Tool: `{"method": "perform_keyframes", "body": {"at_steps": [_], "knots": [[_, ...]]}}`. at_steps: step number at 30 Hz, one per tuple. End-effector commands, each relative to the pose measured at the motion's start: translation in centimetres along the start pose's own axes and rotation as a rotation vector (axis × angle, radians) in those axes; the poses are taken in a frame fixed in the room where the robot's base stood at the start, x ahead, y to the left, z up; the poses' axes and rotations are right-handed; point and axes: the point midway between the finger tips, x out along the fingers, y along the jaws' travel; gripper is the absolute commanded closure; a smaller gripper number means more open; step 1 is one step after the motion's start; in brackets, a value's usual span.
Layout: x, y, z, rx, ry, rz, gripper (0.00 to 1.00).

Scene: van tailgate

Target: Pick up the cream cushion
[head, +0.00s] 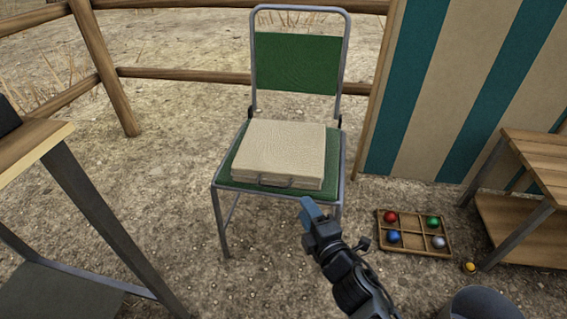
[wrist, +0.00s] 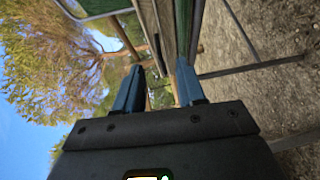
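The cream cushion (head: 280,148) lies flat on the green seat of a metal-framed chair (head: 295,62). A small handle-like strap (head: 275,181) shows on its front side. My gripper (head: 310,207), with blue fingers, is near the seat's front right corner, apart from the cushion in the head view. The wrist view is turned on its side. There my gripper (wrist: 160,85) is open, with a clear gap between the fingers. The edges of the seat and cushion appear beyond this gap, but their exact distance is hard to tell.
A divided wooden tray (head: 414,252) with coloured balls lies on the ground at right, a yellow ball (head: 469,267) beside it. A bucket (head: 480,303) and wooden shelf (head: 540,150) stand right. A table (head: 35,145) stands left. A rail fence (head: 185,76) runs behind the chair.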

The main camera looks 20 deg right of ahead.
Motion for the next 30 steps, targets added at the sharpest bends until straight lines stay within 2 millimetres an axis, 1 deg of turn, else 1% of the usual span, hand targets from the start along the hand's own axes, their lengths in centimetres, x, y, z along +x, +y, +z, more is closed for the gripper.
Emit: {"method": "perform_keyframes", "body": {"at_steps": [1,13,17,21,24,30], "knots": [[0.7,-0.3,0.1,-0.015,-0.002,0.003,0.61],[4.7,0.2,0.1,-0.026,-0.003,0.005,0.61],[6.7,0.6,0.1,-0.025,-0.003,0.006,0.61],[8.2,0.4,0.1,-0.025,-0.004,0.004,0.61],[8.7,0.4,0.1,-0.025,-0.004,0.004,0.61],[8.7,0.4,0.1,-0.025,-0.004,0.004,0.61]]}}
